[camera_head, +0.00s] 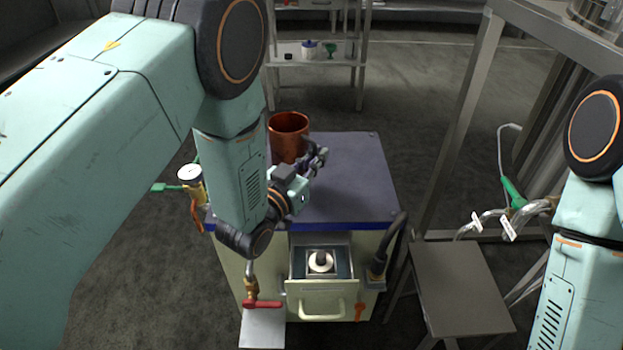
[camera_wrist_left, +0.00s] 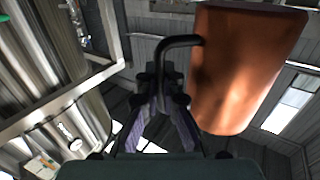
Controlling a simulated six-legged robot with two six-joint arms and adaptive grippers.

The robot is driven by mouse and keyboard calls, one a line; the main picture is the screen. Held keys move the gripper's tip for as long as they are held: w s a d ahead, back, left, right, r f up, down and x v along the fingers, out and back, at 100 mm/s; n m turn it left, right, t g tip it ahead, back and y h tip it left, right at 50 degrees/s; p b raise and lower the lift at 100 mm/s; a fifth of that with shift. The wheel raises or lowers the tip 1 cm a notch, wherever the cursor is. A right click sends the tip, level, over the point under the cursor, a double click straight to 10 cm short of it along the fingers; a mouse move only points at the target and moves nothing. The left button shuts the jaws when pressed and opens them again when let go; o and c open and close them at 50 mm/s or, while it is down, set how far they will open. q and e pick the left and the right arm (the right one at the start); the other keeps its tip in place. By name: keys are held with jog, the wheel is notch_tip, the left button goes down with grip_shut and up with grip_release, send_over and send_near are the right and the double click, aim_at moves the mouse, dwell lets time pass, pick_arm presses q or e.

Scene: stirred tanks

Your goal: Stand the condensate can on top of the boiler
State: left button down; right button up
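The copper-coloured condensate can (camera_head: 288,136) is upright at the back left of the blue flat top of the boiler (camera_head: 350,180). I cannot tell whether its base touches the top or hangs just above it; my gripper hides part of its lower right side. In the left wrist view the can (camera_wrist_left: 245,70) fills the upper right, with a black bent handle (camera_wrist_left: 180,42). My left gripper (camera_head: 318,158) is beside the can, and its fingers (camera_wrist_left: 165,95) are closed around the handle's lower end. My right gripper is out of view; only the right arm shows.
An open drawer (camera_head: 320,285) with a white round piece juts from the boiler's front. A gauge (camera_head: 189,174), a red-handled valve (camera_head: 262,304) and a black hose (camera_head: 390,240) stick out around it. A metal step (camera_head: 460,285) and frame stand right. The top's right half is clear.

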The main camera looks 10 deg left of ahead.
pick_arm(q)
notch_tip(320, 180, down, 2)
jog(key=shift+w+f, duration=0.1)
jog(key=shift+f+b, duration=0.55)
jog(key=shift+f, duration=0.1)
notch_tip(320, 180, down, 2)
jog(key=shift+f+b, duration=0.15)
jog(key=shift+b, duration=0.45)
jog(key=shift+f, duration=0.1)
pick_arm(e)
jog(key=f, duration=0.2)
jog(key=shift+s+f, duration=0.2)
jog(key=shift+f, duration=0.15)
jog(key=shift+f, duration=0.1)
